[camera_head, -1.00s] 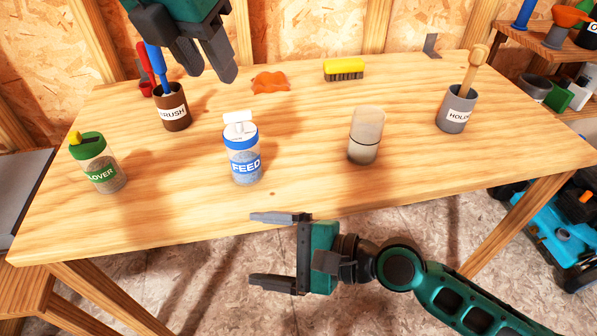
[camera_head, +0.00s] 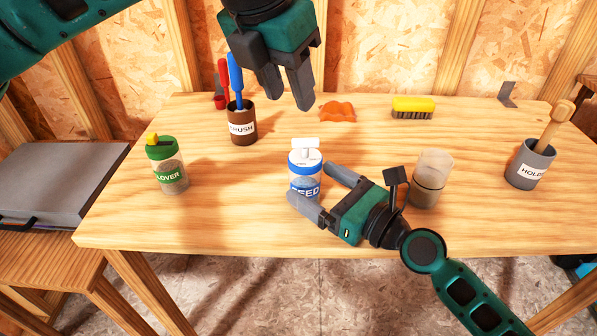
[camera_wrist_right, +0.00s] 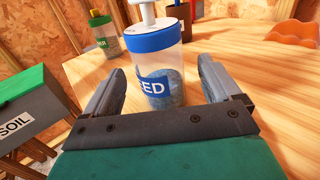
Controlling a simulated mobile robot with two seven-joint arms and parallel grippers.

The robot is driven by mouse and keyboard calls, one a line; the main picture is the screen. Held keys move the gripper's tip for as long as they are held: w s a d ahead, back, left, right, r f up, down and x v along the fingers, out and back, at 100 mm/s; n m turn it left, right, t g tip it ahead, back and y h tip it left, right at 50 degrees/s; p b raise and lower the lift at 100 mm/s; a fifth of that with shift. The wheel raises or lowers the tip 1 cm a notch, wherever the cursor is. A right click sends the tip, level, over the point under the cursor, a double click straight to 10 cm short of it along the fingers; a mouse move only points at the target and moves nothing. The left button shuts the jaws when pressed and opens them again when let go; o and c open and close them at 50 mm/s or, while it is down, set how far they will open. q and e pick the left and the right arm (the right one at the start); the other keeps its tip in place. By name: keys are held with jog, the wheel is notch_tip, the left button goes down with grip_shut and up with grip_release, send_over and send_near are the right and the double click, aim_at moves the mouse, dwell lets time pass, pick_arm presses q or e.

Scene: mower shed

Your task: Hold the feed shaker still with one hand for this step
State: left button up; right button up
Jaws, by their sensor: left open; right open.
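The feed shaker (camera_head: 304,166) stands upright on the workbench in the head view. It is a clear jar with a blue band, white top and blue FEED label. My right gripper (camera_head: 322,187) is open at the shaker's near right side, partly covering its lower part. In the right wrist view the shaker (camera_wrist_right: 158,65) stands between or just beyond the two open fingers (camera_wrist_right: 160,90), with a gap visible at the left finger; contact cannot be told. My left gripper (camera_head: 291,103) is open and empty above the bench, behind the shaker in the picture.
A clover shaker (camera_head: 168,170) stands left, a brown brush cup (camera_head: 242,131) behind it. A clear beige-filled container (camera_head: 431,180) stands close right of my right wrist. A grey holder cup (camera_head: 529,165) is farther right. A yellow brush (camera_head: 412,107) and orange piece (camera_head: 337,112) lie behind.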

aim_at(296, 173)
jog(key=shift+x, duration=2.8)
jog(key=shift+s, duration=0.1)
jog(key=shift+c, duration=0.2)
jog(key=c, duration=1.1)
